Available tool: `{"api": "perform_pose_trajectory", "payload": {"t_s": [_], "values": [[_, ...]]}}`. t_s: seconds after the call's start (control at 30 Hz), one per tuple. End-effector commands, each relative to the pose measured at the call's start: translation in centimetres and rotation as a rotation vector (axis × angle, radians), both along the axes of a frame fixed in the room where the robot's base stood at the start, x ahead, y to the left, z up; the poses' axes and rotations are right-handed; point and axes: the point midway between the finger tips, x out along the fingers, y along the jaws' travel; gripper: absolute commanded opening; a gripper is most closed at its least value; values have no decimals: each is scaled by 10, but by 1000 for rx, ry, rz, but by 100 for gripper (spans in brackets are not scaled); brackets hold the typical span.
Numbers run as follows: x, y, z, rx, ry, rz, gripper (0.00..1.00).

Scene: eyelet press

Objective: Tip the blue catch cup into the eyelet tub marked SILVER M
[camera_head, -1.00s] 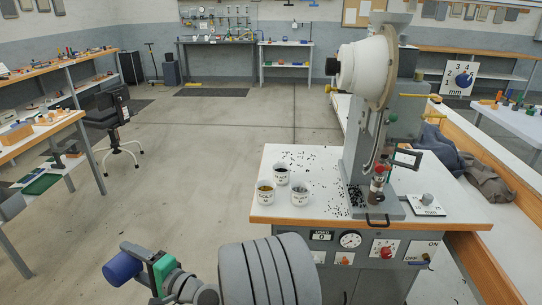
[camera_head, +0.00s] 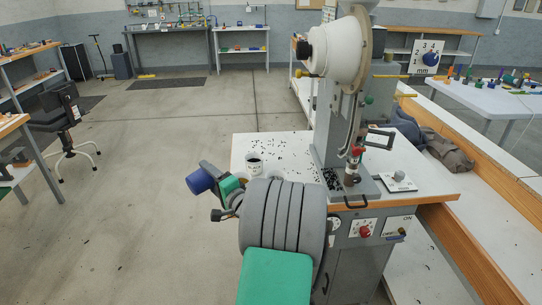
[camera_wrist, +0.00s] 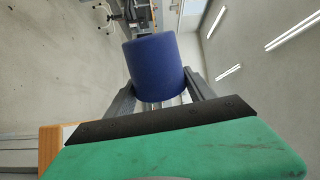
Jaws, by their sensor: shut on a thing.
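The blue catch cup (camera_head: 200,182) is held by my gripper (camera_head: 213,173), left of the press table's near left corner. In the wrist view the cup (camera_wrist: 155,68) sits between the two fingers of my gripper (camera_wrist: 160,92), which are shut on it. In the head view the cup lies tilted, out over the floor side; its opening and contents are hidden. One white tub (camera_head: 254,165) with dark contents stands on the table, right of the gripper. The other tubs are mostly hidden behind my arm. No SILVER M marking is readable.
The eyelet press (camera_head: 340,110) stands on the table, right of the tubs. Black eyelets (camera_head: 285,145) lie scattered on the white table top (camera_head: 240,143). Open floor lies to the left.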

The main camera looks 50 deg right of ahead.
Motion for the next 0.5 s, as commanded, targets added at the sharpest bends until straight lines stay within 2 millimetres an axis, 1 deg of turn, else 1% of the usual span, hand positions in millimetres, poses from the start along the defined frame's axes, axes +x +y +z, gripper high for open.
{"api": "perform_pose_trajectory", "payload": {"t_s": [0.03,0.07,0.1,0.2,0.3,0.33,0.4,0.5], "values": [[-15,-35,4,-25,4,-55,17],[-23,-53,7,-40,7,-84,17],[-35,-76,10,-59,11,-121,17],[-65,-124,17,-100,26,-201,17],[-88,-156,21,-129,37,-256,17],[-93,-162,23,-135,39,-268,17],[-102,-172,24,-145,43,-286,17],[-105,-177,23,-169,52,-295,17]]}}
